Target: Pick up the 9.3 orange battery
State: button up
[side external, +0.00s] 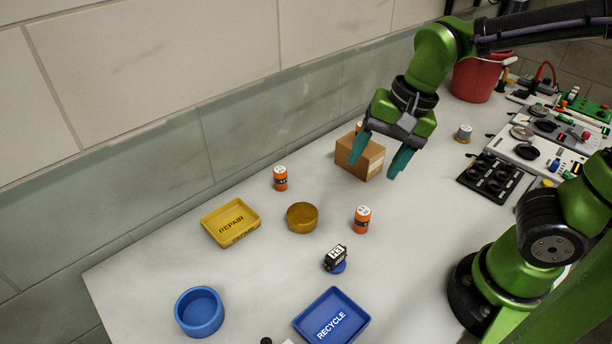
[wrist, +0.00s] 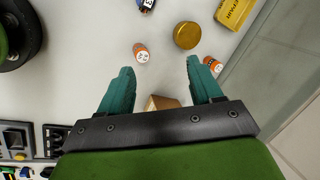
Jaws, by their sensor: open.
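One orange battery (side external: 361,219) stands upright right of the gold tin; it also shows in the wrist view (wrist: 141,53), ahead of the left finger. A second orange battery (side external: 280,178) stands near the wall, above the yellow tray; in the wrist view it appears (wrist: 213,64) beyond the right fingertip. A bit of orange (side external: 358,127) shows behind the cardboard box, mostly hidden. The battery top labels are too small to read surely. My gripper (side external: 380,158) is open and empty, its teal fingers pointing down above the cardboard box. It touches neither visible battery.
The cardboard box (side external: 352,165) is under my gripper. The gold tin (side external: 302,218) lies between the two batteries. A yellow REPAIR tray (side external: 212,223), blue RECYCLE tray (side external: 355,318), blue bowl (side external: 178,312) and black servo (side external: 336,258) stand nearby.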

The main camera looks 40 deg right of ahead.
aim_at(363, 211)
jog(key=f+m+g, duration=0.1)
jog(key=f+m, duration=0.3)
jog(key=m, duration=0.2)
jog(key=w+d+f+m+g+h, duration=0.1)
jog(key=f+m, duration=0.3)
jog(key=m, duration=0.3)
jog(key=w+d+f+m+h, duration=0.1)
jog(key=f+m, duration=0.4)
jog(key=m, duration=0.1)
jog(key=shift+f+m+g, duration=0.1)
jog(key=shift+m+g, duration=0.2)
jog(key=shift+g, duration=0.1)
jog(key=f, duration=0.5)
jog(key=shift+w+d+f, duration=0.3)
grip_shut()
jog(key=shift+r, duration=0.1)
